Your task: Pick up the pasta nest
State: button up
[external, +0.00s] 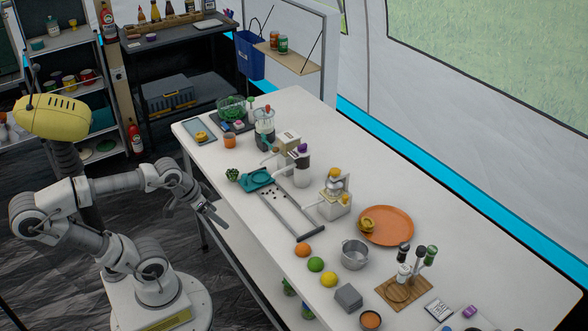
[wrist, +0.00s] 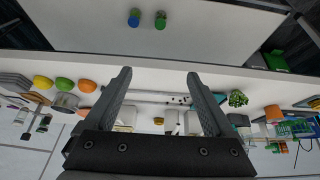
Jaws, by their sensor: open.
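A small yellow-brown coiled thing (external: 367,226), which looks like the pasta nest, lies on the left part of the orange plate (external: 392,232) on the white table. My gripper (external: 214,213) is open and empty beside the table's front edge, well left of the orange plate. In the wrist view, my gripper (wrist: 158,74) shows two spread fingers with nothing between them. I cannot make out the nest there.
An orange (external: 303,250), a lime (external: 315,264), a lemon (external: 329,279) and a metal pot (external: 355,254) stand in front of the plate. A juicer (external: 335,200) stands left of it. A wooden board (external: 404,291) with shakers lies right.

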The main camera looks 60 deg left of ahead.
jog(key=shift+o, duration=0.3)
jog(key=w+d+r+m+h+p, duration=0.2)
jog(key=w+d+r+m+p, duration=0.3)
jog(key=w+d+r+p, duration=0.65)
jog(key=n+t+y+p, duration=0.2)
jog(key=n+t+p, duration=0.4)
jog(key=p, duration=0.6)
send_near(363, 222)
jog(key=shift+m+t, duration=0.5)
jog(key=shift+t, duration=0.1)
jog(key=x, duration=0.5)
jog(key=f+b+x, duration=0.1)
jog(key=x, duration=0.4)
jog(key=shift+f+b, duration=0.1)
jog(key=shift+b, duration=0.2)
